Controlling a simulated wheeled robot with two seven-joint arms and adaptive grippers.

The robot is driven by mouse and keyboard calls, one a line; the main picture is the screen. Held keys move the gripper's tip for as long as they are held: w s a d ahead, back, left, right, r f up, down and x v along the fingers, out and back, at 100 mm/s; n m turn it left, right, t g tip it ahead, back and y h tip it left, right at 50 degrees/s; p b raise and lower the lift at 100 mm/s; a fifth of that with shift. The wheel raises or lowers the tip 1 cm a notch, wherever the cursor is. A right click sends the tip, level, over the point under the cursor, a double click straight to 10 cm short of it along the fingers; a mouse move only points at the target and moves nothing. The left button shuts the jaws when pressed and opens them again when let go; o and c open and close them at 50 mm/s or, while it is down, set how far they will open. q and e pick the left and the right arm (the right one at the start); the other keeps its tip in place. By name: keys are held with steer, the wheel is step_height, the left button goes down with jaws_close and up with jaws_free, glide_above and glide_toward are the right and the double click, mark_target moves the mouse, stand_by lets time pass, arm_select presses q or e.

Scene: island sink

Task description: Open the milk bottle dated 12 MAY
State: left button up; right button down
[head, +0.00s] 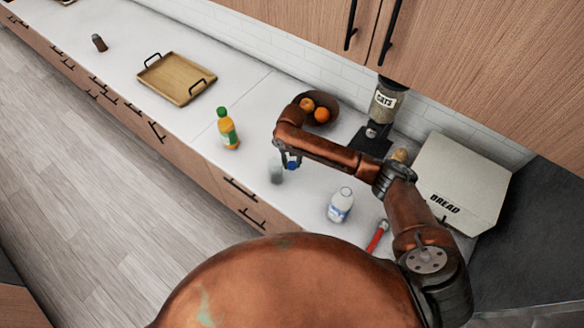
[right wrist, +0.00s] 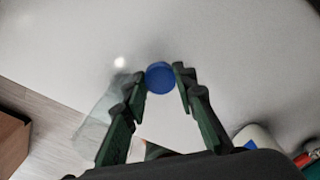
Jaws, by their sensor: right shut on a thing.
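A white milk bottle (head: 341,206) with a blue-and-white label stands upright on the counter. Its top looks pale, with no blue cap on it; its date is too small to read. It partly shows at the lower right of the right wrist view (right wrist: 257,137). My right gripper (head: 289,162) is to the left of and behind this bottle in the head view. Its fingers (right wrist: 160,80) are shut on a round blue cap (right wrist: 160,77), which also shows in the head view (head: 292,166). No bottle is visible under the cap. My left gripper is out of view.
A clear glass (head: 276,172) stands close beside my right gripper. An orange juice bottle (head: 228,130), fruit bowl (head: 332,101), oats dispenser (head: 384,104), bread box (head: 462,177) and red-handled tool (head: 377,236) surround the area. A wooden tray (head: 176,80) lies farther left, with free counter around it.

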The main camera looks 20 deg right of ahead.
mark_target(292, 165)
step_height(292, 165, down, 4)
steer(key=shift+s+r, duration=0.1)
steer(key=shift+r, duration=0.1)
steer(key=shift+f, duration=0.35)
steer(key=shift+f, duration=0.15)
steer(key=c, duration=1.8)
jaws_free()
steer(key=shift+c, duration=0.2)
step_height(292, 165, up, 11)
steer(key=shift+r+b, duration=0.1)
steer(key=shift+b, duration=0.6)
steer(key=shift+r, duration=0.6)
steer(key=shift+a, duration=0.1)
